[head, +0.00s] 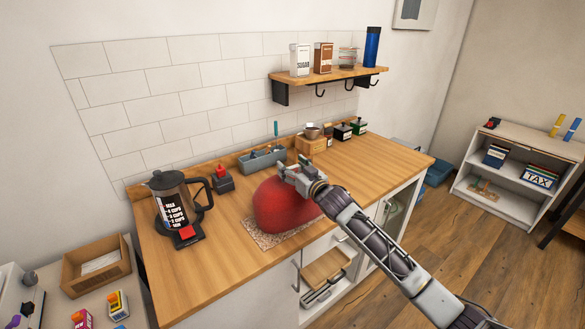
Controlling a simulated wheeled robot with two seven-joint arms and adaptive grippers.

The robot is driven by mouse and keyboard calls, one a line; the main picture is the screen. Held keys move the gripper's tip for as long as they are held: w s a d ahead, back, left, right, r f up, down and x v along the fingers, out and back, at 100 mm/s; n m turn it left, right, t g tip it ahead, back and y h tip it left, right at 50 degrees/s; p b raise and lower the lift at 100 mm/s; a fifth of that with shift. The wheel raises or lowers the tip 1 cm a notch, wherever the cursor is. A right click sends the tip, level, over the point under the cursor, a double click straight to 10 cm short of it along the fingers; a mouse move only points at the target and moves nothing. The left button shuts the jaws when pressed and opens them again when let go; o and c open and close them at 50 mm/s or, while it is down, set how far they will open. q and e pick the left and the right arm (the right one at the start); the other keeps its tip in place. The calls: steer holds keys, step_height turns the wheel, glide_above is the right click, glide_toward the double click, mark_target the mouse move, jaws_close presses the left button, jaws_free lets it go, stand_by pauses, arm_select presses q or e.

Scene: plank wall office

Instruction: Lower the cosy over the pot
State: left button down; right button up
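The red dome-shaped cosy (275,207) is over the speckled mat (263,239) near the counter's front edge. Its lower rim looks close to the mat, but I cannot tell whether it touches. No pot shows under the cosy; anything inside is hidden. My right gripper (290,177) is at the top of the cosy, its arm reaching in from the lower right. The fingertips are small and partly hidden, so I cannot tell whether they are closed on the cosy. My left gripper is not in view.
A dark glass press jug (174,200) stands at the counter's left. A small black box with a red top (223,181), a blue-grey caddy (262,161) and a wooden box (310,145) stand behind the cosy. The wall shelf (345,75) is above. Bare wood (220,245) lies left of the mat.

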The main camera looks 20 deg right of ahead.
steer(key=o, duration=0.4)
steer(key=v, duration=1.2)
stand_by(0.8)
stand_by(0.6)
